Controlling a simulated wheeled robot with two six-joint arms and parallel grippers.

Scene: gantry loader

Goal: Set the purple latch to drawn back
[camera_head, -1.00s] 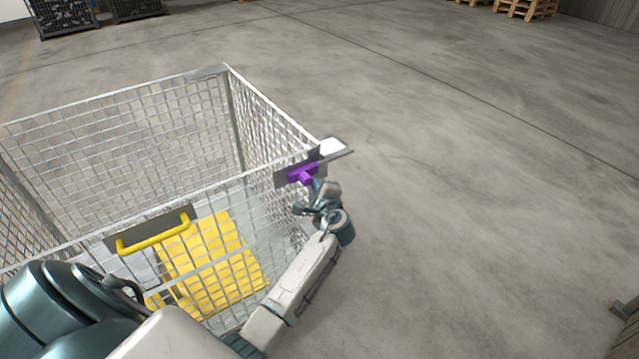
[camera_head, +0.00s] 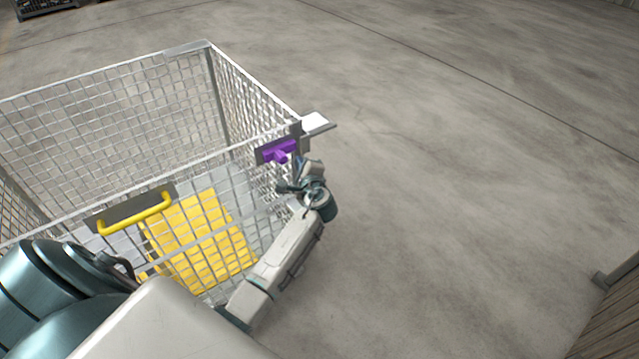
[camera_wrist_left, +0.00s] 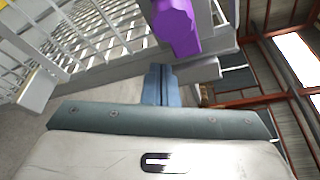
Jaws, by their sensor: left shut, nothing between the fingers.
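The purple latch (camera_head: 279,151) sits on a grey plate (camera_head: 263,156) at the right front corner of the wire mesh cage (camera_head: 110,185). In the left wrist view the purple knob (camera_wrist_left: 176,27) is large, at the top middle. My left gripper (camera_head: 299,166) is just below and to the right of the latch, apart from it as far as I can tell. Its bluish fingers (camera_wrist_left: 159,84) are together and empty in the wrist view, just below the knob. My right gripper is not in view.
A yellow handle (camera_head: 135,216) is on the cage's front. A yellow slatted piece (camera_head: 198,240) lies inside the cage. A metal ledge (camera_head: 316,124) juts from the corner. Open concrete floor lies to the right, with a wooden edge (camera_head: 612,310) at lower right.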

